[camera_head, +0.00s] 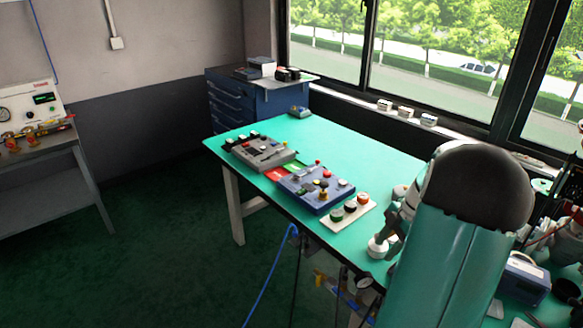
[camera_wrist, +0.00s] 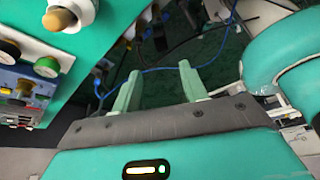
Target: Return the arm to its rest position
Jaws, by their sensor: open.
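My gripper (camera_wrist: 159,88) shows in the wrist view with its two pale green fingers spread apart and nothing between them. Beyond the fingers are a blue cable and the dark green floor. My arm (camera_head: 455,250) rises at the right of the head view, its teal link and dark rounded joint covering part of the teal table (camera_head: 375,150). I cannot make out the gripper in the head view. In the wrist view the table edge and a blue button box (camera_wrist: 22,98) lie left of the fingers, apart from them.
On the table stand a blue control box (camera_head: 316,190), a grey box (camera_head: 262,153) and a pale button plate (camera_head: 348,211). A blue drawer cabinet (camera_head: 232,100) stands behind. A white-and-orange knob (camera_wrist: 66,17) shows at the wrist view's upper left.

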